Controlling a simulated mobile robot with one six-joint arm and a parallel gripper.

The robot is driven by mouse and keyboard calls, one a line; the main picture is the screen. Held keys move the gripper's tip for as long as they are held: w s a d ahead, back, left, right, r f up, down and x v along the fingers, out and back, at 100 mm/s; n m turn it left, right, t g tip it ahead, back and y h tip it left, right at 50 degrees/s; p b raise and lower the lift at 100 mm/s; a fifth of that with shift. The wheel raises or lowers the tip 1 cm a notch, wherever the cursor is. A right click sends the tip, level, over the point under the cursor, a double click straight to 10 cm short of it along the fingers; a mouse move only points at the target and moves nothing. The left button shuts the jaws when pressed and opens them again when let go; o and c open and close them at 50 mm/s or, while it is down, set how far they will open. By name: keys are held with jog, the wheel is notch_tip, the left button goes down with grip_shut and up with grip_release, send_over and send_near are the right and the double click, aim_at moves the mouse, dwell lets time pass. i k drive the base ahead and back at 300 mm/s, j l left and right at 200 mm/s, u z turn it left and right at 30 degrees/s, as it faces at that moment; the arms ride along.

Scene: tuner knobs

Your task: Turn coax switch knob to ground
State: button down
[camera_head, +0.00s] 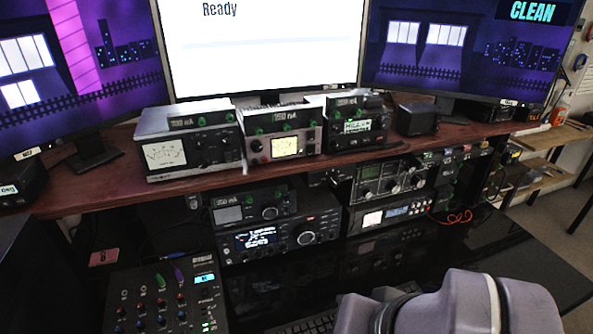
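I cannot tell which device is the coax switch, since the labels on the radio gear are too small to read, and the ground position cannot be made out. Knobs show on several units. The meter unit (165,155) at the left of the red-brown shelf has dark knobs. Large grey rounded parts of my arm (450,305) fill the lower right. My gripper's fingers do not show, and no contact with any knob shows.
More radio units (284,146) and a small black box (417,119) stand on the shelf (60,195) below three monitors. A mixer (165,300) is at the lower left. A keyboard lies partly behind my arm. The glossy black desk (520,262) is clear at the right.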

aim_at(335, 180)
jog(key=j+u, duration=0.3)
jog(key=j, duration=1)
